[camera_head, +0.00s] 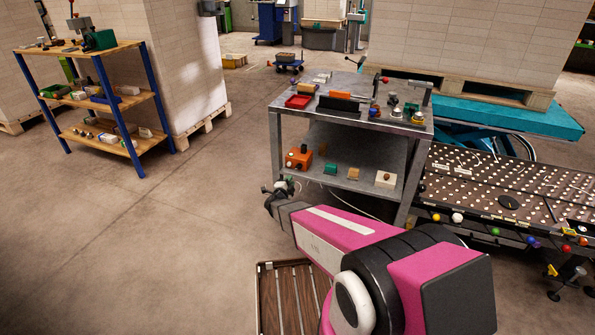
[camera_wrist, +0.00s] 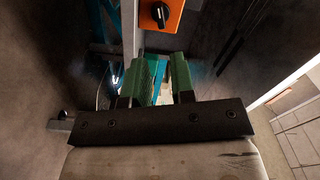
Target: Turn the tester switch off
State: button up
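The tester is an orange box (camera_head: 299,158) on the lower shelf of the grey metal table, at the left end of that shelf. In the wrist view its orange face (camera_wrist: 174,22) shows at the top middle, with a black rotary switch (camera_wrist: 160,14) that bears a pale mark. The box is partly cut off there. My gripper (camera_head: 278,187) is in front of and a little below the tester in the head view. In the wrist view its two green fingers (camera_wrist: 159,72) stand apart with a gap between them, nothing held, and the switch lies beyond their tips.
The grey table (camera_head: 276,135) has trays and small parts on top. Its lower shelf (camera_head: 345,180) also holds a green block, a tan block and a white box. A perforated conveyor table (camera_head: 480,180) stands at right.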

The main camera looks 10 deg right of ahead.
aim_at(298, 168)
jog(key=x, duration=1)
jog(key=shift+w+d, duration=0.15)
jog(key=shift+w, duration=0.2)
grip_shut()
